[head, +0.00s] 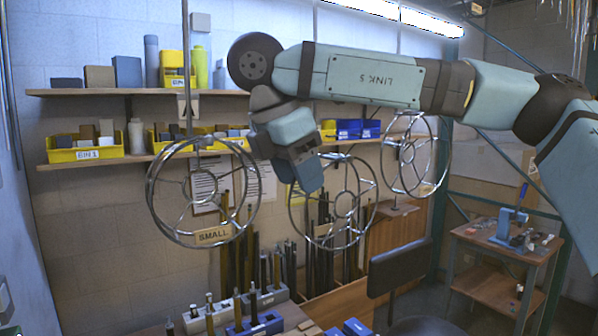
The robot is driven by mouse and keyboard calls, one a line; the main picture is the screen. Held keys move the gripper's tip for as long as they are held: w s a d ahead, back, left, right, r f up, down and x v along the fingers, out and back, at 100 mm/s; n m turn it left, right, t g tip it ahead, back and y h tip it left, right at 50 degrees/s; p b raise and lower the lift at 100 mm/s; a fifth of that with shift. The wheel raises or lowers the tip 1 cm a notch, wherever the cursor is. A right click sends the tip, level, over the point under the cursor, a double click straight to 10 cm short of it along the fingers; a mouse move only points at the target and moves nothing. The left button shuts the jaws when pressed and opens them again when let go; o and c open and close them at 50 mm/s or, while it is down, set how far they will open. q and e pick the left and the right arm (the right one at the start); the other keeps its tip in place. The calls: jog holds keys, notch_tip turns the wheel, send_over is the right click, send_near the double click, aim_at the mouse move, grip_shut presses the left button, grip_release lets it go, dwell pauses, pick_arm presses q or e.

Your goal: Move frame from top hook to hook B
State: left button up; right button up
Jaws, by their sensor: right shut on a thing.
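Three round wire frames show in the head view. The left frame (151,190) hangs by a vertical rod with a bracket (188,105), above a "SMALL" label. The middle frame (375,190) is directly at my right gripper (309,180), which points down at its upper left rim and is shut on it; the jaws hide the exact contact. The right frame (447,160) hangs farther right, below my arm. No letter marking hook B is readable, and my arm may cover parts of the hooks. My left gripper is not in view.
Two wall shelves (110,92) with yellow bins (85,154) stand behind the left frame. Upright rods (225,250) and blocks with parts (255,325) are below. A dark chair (398,266) and small side table (500,245) stand right.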

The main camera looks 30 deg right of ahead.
dwell(0.4)
jog(key=o, duration=1.3)
jog(key=shift+s+r, duration=0.1)
jog(key=shift+r, duration=0.1)
jog(key=v, duration=1.3)
jog(key=shift+a+r, duration=0.15)
jog(key=shift+r, duration=0.15)
jog(key=shift+f, duration=0.1)
